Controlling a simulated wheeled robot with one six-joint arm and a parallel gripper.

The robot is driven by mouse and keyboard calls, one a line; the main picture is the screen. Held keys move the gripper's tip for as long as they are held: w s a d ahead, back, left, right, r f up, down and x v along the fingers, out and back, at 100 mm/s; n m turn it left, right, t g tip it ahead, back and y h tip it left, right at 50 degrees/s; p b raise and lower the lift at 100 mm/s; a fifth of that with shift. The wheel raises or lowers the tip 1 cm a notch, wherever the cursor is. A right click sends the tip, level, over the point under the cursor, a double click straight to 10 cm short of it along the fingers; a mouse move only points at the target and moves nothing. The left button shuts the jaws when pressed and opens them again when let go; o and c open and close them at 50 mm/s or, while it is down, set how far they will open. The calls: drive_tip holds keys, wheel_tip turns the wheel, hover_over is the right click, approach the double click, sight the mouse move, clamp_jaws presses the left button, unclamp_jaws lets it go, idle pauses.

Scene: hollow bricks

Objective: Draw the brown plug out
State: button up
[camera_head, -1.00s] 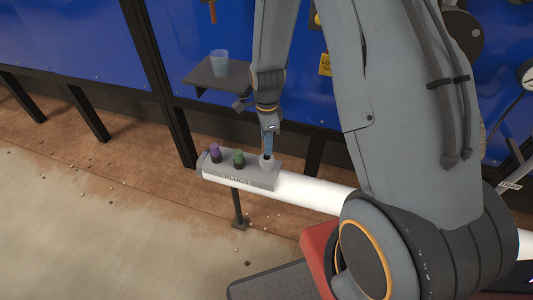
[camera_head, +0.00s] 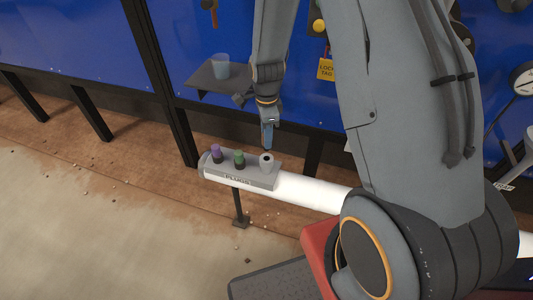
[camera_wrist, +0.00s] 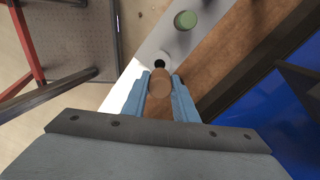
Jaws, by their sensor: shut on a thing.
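My gripper (camera_head: 267,138) points down above the grey plug block (camera_head: 242,178) marked "PLUGS". In the wrist view its blue fingers (camera_wrist: 160,98) are shut on the brown plug (camera_wrist: 158,82). The plug is clear of its round grey socket (camera_head: 266,159), whose dark hole (camera_wrist: 160,63) shows just beyond the plug in the wrist view. In the head view the plug is hidden or too small to make out between the fingers.
The green plug (camera_head: 238,157) and the purple plug (camera_head: 216,152) stand in the block to the left. The block sits on a white pipe (camera_head: 310,192). Behind it, a grey shelf (camera_head: 205,83) carries a blue cup (camera_head: 221,67) by the blue wall.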

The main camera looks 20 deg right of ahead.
drive_tip(key=shift+r+p, duration=0.4)
drive_tip(key=shift+r, duration=0.35)
drive_tip(key=s+r+p, duration=0.2)
drive_tip(key=s+p, duration=0.2)
drive_tip(key=s, duration=0.2)
drive_tip(key=shift+c, duration=0.4)
clamp_jaws()
